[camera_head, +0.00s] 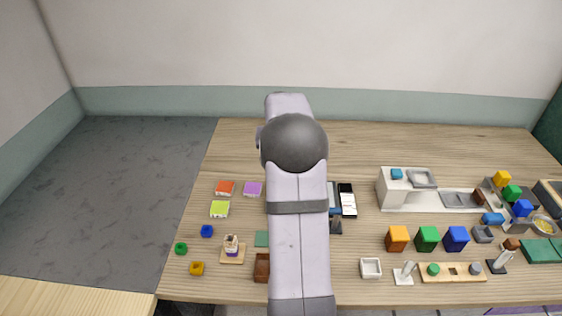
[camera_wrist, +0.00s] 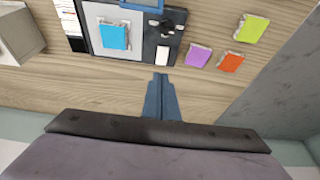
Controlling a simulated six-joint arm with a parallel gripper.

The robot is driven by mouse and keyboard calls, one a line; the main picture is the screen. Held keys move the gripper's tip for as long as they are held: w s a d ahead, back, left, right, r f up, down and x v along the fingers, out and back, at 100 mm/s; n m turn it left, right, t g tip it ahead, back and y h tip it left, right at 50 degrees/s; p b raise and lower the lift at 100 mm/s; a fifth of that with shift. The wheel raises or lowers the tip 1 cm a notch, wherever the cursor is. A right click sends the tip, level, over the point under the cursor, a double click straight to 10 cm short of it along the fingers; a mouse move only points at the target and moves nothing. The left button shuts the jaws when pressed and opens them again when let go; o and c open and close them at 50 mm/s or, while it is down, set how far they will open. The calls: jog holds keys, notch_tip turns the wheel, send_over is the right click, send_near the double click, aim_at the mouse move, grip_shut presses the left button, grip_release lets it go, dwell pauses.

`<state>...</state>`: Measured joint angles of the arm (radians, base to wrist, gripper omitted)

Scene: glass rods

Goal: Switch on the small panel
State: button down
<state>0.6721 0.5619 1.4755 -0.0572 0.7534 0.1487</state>
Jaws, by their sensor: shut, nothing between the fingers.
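In the wrist view a small dark panel (camera_wrist: 151,38) carries a white rectangular piece (camera_wrist: 162,56), which looks like a switch, and small dark parts. I cannot tell whether the switch is on or off. Beside it, to the left, is a pale grey board with a bright blue square (camera_wrist: 113,37). My gripper (camera_wrist: 161,76) is shut and empty, its tips just below the white piece in the wrist view, over bare wood. I cannot tell its height or whether it touches anything. In the head view my arm hides the gripper and most of the panel area.
In the wrist view, purple (camera_wrist: 199,54), orange (camera_wrist: 231,62) and lime (camera_wrist: 251,28) blocks lie right of the panel. A black-and-white item (camera_head: 347,200) lies right of my arm in the head view. Farther right are a white kitchen-like unit (camera_head: 392,187) and several blocks. The table's back strip is clear.

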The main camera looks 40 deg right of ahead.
jog(key=shift+s+a+r, duration=0.15)
jog(key=shift+a+r, duration=0.05)
jog(key=shift+r, duration=0.4)
jog(key=b, duration=0.1)
jog(key=w+b, duration=0.1)
jog(key=b, duration=0.1)
jog(key=shift+w+d+r, duration=0.15)
jog(key=shift+d+r, duration=0.05)
jog(key=shift+d, duration=0.2)
jog(key=shift+f, duration=0.15)
jog(key=p+x, duration=0.4)
jog(key=x, duration=0.7)
jog(key=shift+f+p, duration=0.3)
jog(key=shift+f, duration=0.1)
jog(key=shift+p+x, duration=0.35)
jog(key=shift+x, duration=0.55)
jog(key=shift+f, duration=0.15)
